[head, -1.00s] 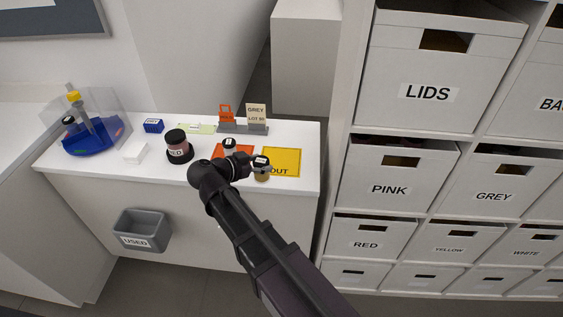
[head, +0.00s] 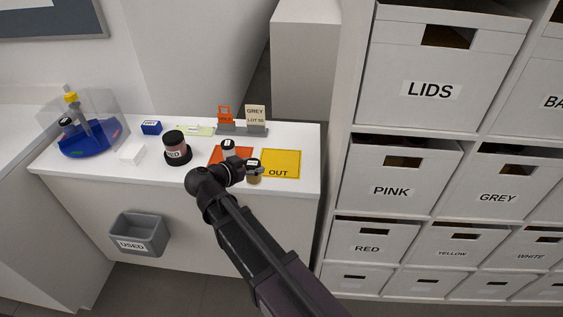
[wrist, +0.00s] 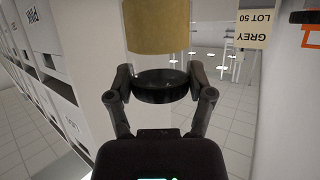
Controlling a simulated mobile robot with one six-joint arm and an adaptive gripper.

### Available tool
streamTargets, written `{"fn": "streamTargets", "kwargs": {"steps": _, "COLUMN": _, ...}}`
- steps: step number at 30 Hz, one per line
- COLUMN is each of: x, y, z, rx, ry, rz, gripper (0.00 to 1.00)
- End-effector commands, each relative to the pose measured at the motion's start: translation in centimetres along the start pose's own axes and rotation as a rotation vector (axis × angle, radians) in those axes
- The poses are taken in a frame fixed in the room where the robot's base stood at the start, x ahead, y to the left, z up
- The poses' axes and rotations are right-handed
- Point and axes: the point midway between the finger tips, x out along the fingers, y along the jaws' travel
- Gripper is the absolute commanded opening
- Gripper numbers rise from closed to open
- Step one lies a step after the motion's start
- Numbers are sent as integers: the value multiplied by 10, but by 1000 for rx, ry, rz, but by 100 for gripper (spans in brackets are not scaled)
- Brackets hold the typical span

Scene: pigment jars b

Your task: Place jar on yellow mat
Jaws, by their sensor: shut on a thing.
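My gripper (wrist: 160,88) is shut on the black lid of a clear jar with tan contents (wrist: 157,28), a finger on each side. In the head view the held jar (head: 254,178) looks upright and shows just in front of the left edge of the yellow mat. My gripper (head: 246,168) reaches it from the left. The yellow mat (head: 283,160), marked OUT, lies bare on the white counter. How high the jar is above the counter is hard to tell.
An orange mat (head: 216,155) left of the yellow one bears a white jar with a dark lid (head: 228,149). A large RED jar (head: 177,150) stands further left. Card stands (head: 256,129) are behind. The counter's right edge is close to the yellow mat.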

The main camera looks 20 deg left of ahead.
Motion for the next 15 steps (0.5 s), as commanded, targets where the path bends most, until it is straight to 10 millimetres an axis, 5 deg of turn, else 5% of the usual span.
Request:
{"fn": "streamTargets", "kwargs": {"steps": 8, "x": 22, "y": -5, "z": -6, "rx": 1, "ry": 0, "rz": 3, "gripper": 19}}
{"fn": "streamTargets", "kwargs": {"steps": 15, "x": 63, "y": -14, "z": -18, "rx": 1, "ry": 0, "rz": 2, "gripper": 19}}
